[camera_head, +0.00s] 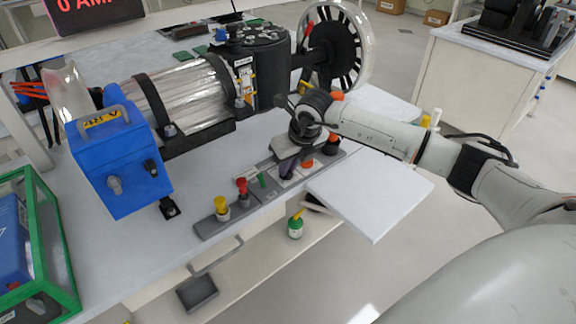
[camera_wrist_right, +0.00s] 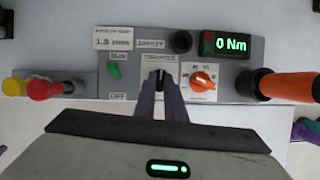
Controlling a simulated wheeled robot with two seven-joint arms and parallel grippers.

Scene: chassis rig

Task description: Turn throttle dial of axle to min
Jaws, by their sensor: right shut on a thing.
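The control panel (camera_head: 262,191) lies along the front edge of the bench. In the right wrist view, the panel (camera_wrist_right: 118,88) has a plate lettered THROTTLE (camera_wrist_right: 158,58). My right gripper (camera_wrist_right: 160,82) is on this plate, its purple fingers shut on a small dark throttle dial that they mostly hide. Its pointer and setting cannot be read. In the head view my right gripper (camera_head: 288,168) points down onto the panel. The rig with a clear cylinder (camera_head: 190,92) and a spoked wheel (camera_head: 335,48) stands behind. My left gripper is not in view.
Right of the fingers are an orange dial (camera_wrist_right: 203,82), a display reading 0 Nm (camera_wrist_right: 232,45) and an orange handle (camera_wrist_right: 290,87). A green switch (camera_wrist_right: 114,70) and a red knob (camera_wrist_right: 42,89) are on the left. A blue box (camera_head: 120,165) stands at the bench's left.

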